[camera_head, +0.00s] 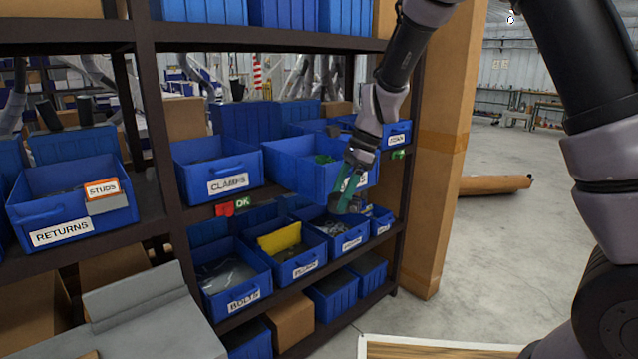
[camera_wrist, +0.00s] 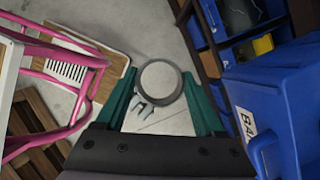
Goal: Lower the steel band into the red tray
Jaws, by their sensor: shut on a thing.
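My gripper (camera_head: 347,190) has green fingers and is in front of the shelf rack. In the wrist view, its two fingers (camera_wrist: 159,78) are shut on the steel band (camera_wrist: 179,87), a dark grey open ring held near the fingertips. The band also shows in the head view (camera_head: 342,205), small and partly hidden by the fingers, in front of the blue bins and clear of the floor. I cannot make out a red tray in either view.
A blue bin (camera_head: 296,170) stands on the shelf beside my gripper; a blue bin is close on the right in the wrist view (camera_wrist: 290,85). Lower bins (camera_head: 236,285) sit below. A pink frame (camera_wrist: 95,50) stands at the wrist view's left. Open floor (camera_head: 530,245) lies right of the rack.

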